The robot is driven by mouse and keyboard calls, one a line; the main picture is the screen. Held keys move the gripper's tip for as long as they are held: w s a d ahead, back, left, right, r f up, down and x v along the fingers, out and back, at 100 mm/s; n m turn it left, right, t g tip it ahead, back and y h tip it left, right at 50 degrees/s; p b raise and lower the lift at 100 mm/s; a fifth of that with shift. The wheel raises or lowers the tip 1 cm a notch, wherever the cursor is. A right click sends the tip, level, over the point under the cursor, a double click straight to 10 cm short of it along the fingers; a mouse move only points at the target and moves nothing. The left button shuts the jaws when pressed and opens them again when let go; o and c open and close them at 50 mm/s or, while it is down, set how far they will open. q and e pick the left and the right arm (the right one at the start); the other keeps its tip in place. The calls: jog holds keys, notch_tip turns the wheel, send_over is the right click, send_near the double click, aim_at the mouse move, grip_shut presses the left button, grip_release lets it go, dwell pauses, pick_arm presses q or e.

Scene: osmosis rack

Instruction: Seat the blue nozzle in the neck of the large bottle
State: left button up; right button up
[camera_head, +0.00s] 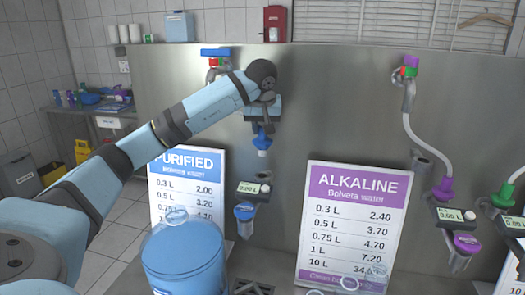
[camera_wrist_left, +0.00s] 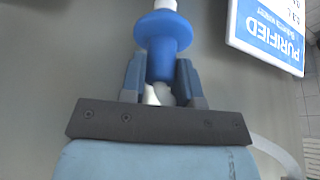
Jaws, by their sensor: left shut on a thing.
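The blue nozzle (camera_head: 262,143) has a wide flange and a white tip. My left gripper (camera_head: 261,126) is shut on it and holds it in the air in front of the steel panel, tip down. In the left wrist view the nozzle (camera_wrist_left: 164,33) sits between the two fingers (camera_wrist_left: 162,80), with the flange beyond the fingertips. The large blue bottle (camera_head: 185,262) stands upright at the lower middle left. Its clear neck (camera_head: 176,216) is on top, lower than the nozzle and to its left, well apart from it. My right gripper is not in view.
A blue dispenser tap (camera_head: 245,211) with a small display hangs below the nozzle, right of the bottle. The PURIFIED sign (camera_head: 187,185) stands behind the bottle. The ALKALINE sign (camera_head: 353,220) stands to the right. Purple and green taps with hoses are at far right.

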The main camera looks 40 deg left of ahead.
pick_arm(q)
notch_tip(320, 180, up, 15)
jog(key=p, duration=0.5)
jog(key=shift+r, duration=0.15)
dwell(0.5)
